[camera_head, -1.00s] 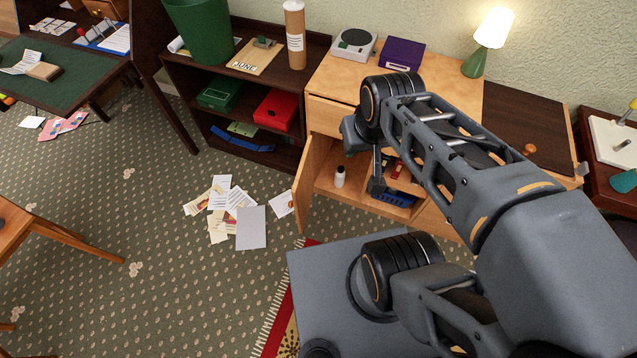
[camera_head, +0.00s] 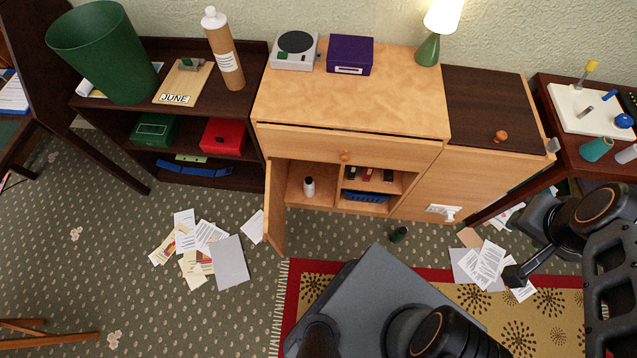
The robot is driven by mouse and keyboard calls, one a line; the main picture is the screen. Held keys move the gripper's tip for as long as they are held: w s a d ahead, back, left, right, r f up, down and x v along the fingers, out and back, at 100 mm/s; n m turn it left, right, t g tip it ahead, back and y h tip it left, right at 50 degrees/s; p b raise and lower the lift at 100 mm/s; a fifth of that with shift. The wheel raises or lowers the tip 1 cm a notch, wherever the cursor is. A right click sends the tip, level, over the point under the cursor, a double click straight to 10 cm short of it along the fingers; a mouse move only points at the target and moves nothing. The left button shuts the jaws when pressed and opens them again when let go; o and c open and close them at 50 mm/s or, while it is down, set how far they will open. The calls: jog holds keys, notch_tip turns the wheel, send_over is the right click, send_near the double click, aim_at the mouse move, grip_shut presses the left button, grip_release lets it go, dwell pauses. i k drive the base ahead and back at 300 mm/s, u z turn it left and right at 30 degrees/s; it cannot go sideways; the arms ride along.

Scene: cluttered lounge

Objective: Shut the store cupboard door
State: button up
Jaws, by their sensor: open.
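The store cupboard (camera_head: 350,112) is light wood and stands against the wall. Its door (camera_head: 275,207) is hinged at the left of the opening and stands wide open, seen nearly edge-on and pointing out into the room. Inside are a small white bottle with a dark cap (camera_head: 308,187), a blue basket (camera_head: 366,196) and some small items on a shelf. My gripper (camera_head: 514,276) is at the lower right, over papers and well away from the door. It is open, with nothing seen between its fingers; much of it is hidden.
A small green bottle (camera_head: 399,234) lies on the floor before the cupboard. Loose papers (camera_head: 197,247) lie left of the door, others (camera_head: 484,266) at the right. A patterned rug (camera_head: 530,318) lies in front. A dark shelf unit (camera_head: 195,125) adjoins the left side.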

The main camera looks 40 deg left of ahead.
aim_at(273, 210)
jog(key=z, duration=0.55)
jog(key=k, duration=1.8)
jog(key=u, duration=1.7)
jog(key=i, duration=1)
jog(key=z, duration=0.35)
jog(key=k, duration=0.1)
jog(key=u, duration=2.15)
